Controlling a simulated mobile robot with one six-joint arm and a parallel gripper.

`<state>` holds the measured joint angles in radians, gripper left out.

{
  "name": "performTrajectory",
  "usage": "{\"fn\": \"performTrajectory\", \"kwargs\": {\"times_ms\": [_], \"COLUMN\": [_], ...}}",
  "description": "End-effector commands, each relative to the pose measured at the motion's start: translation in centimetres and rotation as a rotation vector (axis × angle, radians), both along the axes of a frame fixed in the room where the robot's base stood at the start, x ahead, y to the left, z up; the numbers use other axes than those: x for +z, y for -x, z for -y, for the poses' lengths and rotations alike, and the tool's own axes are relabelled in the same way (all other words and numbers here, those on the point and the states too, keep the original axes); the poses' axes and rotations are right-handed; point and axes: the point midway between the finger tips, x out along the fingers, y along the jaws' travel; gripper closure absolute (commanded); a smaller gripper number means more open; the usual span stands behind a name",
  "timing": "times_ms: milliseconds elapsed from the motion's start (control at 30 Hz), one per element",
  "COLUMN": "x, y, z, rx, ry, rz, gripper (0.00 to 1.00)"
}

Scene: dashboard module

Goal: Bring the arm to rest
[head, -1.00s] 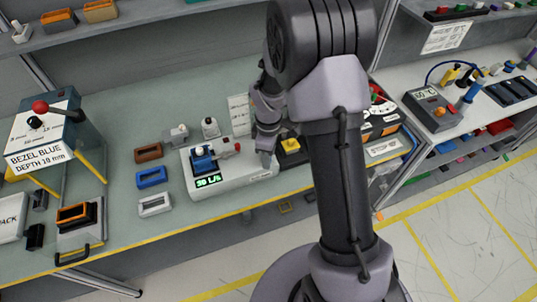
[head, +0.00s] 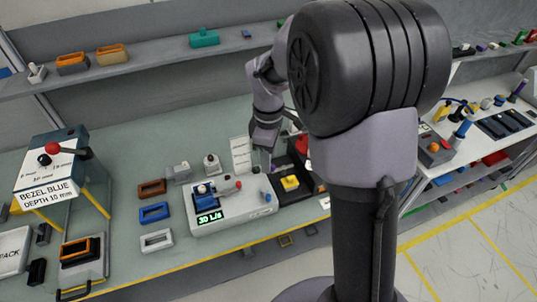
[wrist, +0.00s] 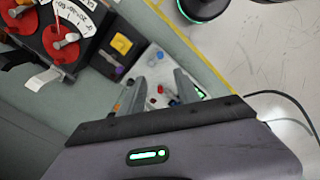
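My gripper (head: 268,163) hangs from my raised arm above the back right of the white device with the green "30 L/s" display (head: 232,211). In the wrist view its two fingers (wrist: 160,92) stand apart with nothing visible between them; the white device (wrist: 157,70) shows below and beyond them.
Brown (head: 152,188), blue (head: 154,212) and white (head: 157,240) frames lie left of the device. A lever press (head: 52,165) stands further left. A shelf (head: 150,68) runs behind the bench. Red dials (wrist: 60,42) lie near the gripper. Floor is open at right.

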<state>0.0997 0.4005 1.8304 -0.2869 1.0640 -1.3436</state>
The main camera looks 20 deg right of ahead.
Motion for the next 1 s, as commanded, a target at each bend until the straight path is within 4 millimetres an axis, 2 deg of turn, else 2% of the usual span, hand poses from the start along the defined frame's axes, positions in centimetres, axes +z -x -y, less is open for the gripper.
{"fn": "performTrajectory", "kwargs": {"times_ms": [333,433,467,533,600,700,800,900,1000], "x": [-0.1,0.2,0.5,1.0,0.9,-0.4,-2.3,-3.6,-3.8], "y": [0.0,1.0,1.7,4.6,8.5,14.0,18.1,20.4,21.2], "z": [0.0,-0.6,-1.1,-2.5,-4.1,-6.1,-7.4,-8.1,-8.3], "rx": [-0.001,-0.078,-0.134,-0.328,-0.559,-0.867,-1.102,-1.242,-1.299], "ry": [0.000,-0.009,-0.018,-0.057,-0.126,-0.254,-0.376,-0.459,-0.492], "rz": [0.000,0.036,0.059,0.133,0.208,0.283,0.316,0.322,0.321], "gripper": [0.61,0.61,0.61,0.61,0.61,0.61,0.61,0.61,0.61]}}
